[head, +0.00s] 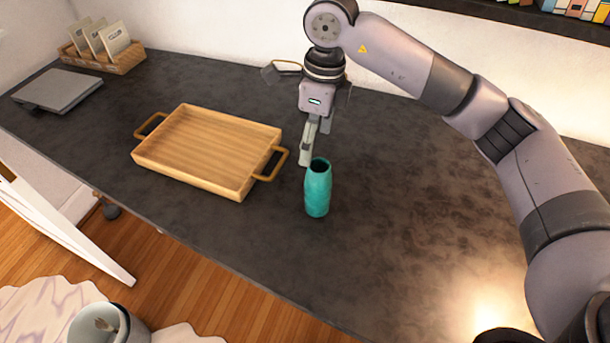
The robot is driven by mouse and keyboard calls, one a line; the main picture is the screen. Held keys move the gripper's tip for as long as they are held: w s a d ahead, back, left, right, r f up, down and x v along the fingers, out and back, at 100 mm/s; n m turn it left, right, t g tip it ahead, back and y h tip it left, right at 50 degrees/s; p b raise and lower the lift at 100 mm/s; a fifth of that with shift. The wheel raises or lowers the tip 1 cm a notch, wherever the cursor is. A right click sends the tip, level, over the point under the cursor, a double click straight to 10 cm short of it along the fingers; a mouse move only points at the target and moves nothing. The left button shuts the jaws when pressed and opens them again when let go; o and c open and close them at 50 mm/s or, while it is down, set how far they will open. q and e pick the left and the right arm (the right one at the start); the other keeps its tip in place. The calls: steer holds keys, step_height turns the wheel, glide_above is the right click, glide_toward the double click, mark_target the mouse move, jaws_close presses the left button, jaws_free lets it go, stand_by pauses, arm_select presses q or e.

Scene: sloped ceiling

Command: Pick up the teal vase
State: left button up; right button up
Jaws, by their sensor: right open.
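The teal vase (318,189) stands upright on the dark countertop (400,210), a little right of the picture's middle. Its dark round mouth faces up. My right gripper (306,160) points down just behind and to the left of the vase's mouth. Its jaws are open and hold nothing. One finger shows close to the vase rim; the other is largely hidden, and I cannot tell whether either touches the vase. My left gripper is not in view.
A wooden tray (205,142) with two handles lies left of the vase, its right handle close by. A grey flat device (58,90) and a wooden box of packets (125,61) stand at the far left. The counter's front edge is near. Right of the vase is clear.

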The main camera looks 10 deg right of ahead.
mark_target(321, 170)
steer(key=shift+m+h, duration=0.5)
steer(key=shift+h, duration=0.1)
steer(key=f+p, duration=0.1)
steer(key=f, duration=0.2)
steer(key=d+f+p, duration=0.1)
steer(key=f, duration=0.3)
steer(key=d+f+p, duration=0.1)
steer(key=f, duration=0.2)
steer(key=shift+w+f, duration=0.2)
steer(key=shift+w, duration=0.05)
steer(key=f, duration=0.1)
steer(key=f+p, duration=0.1)
steer(key=f, duration=0.1)
steer(key=f+p, duration=0.1)
steer(key=shift+s+a+f, duration=0.2)
steer(key=shift+a+f, duration=0.05)
steer(key=shift+f, duration=0.5)
steer(key=c, duration=1.3)
steer(key=shift+c, duration=0.5)
steer(key=shift+w+r, duration=0.1)
steer(key=shift+r, duration=0.05)
